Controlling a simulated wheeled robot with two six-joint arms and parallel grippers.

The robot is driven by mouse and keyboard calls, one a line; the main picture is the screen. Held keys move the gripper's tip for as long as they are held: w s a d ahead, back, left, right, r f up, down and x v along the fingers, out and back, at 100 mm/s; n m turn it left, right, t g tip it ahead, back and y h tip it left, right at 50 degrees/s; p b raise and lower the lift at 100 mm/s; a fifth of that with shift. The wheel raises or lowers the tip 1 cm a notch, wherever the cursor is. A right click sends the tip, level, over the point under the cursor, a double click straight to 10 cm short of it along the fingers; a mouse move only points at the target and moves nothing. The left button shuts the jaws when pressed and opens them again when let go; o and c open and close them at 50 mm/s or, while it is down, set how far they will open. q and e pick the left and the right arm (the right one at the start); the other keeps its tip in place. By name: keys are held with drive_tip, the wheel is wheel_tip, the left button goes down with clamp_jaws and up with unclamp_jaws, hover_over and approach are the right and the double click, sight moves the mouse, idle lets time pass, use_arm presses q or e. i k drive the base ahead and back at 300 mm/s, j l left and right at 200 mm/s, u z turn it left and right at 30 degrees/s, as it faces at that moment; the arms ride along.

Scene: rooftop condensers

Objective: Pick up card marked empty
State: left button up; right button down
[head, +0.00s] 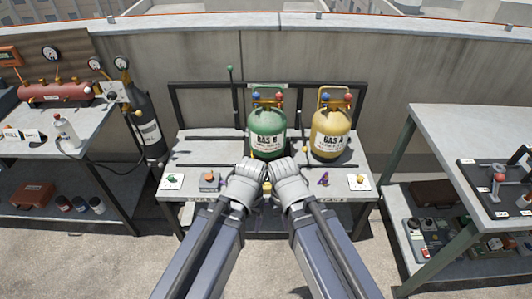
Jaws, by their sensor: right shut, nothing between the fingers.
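Two small cards stand on the left bench's top in the head view. One card (12,135) seems to read FULL. The other card (33,135), just right of it, has print too small to read, so I cannot tell whether it says empty. My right gripper (284,170) is shut and empty over the front of the middle bench, in front of the gas cylinders. My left gripper (252,170) is beside it, close or touching. Its fingers are too hidden to tell if open. Both are far from the cards.
A green cylinder (267,132) and a yellow cylinder (332,133) stand on the middle bench (205,150). A white bottle (65,131) stands right of the cards on the left bench (85,130). A dark cylinder (147,130) stands between these benches. Another bench (440,125) is at right.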

sight(31, 135)
drive_tip(key=u, duration=1.7)
drive_tip(key=i+z, duration=0.15)
drive_tip(key=i, duration=0.5)
drive_tip(key=i+j+z, duration=0.15)
drive_tip(key=i, duration=0.5)
drive_tip(key=i+j+z, duration=0.15)
drive_tip(key=i, duration=0.5)
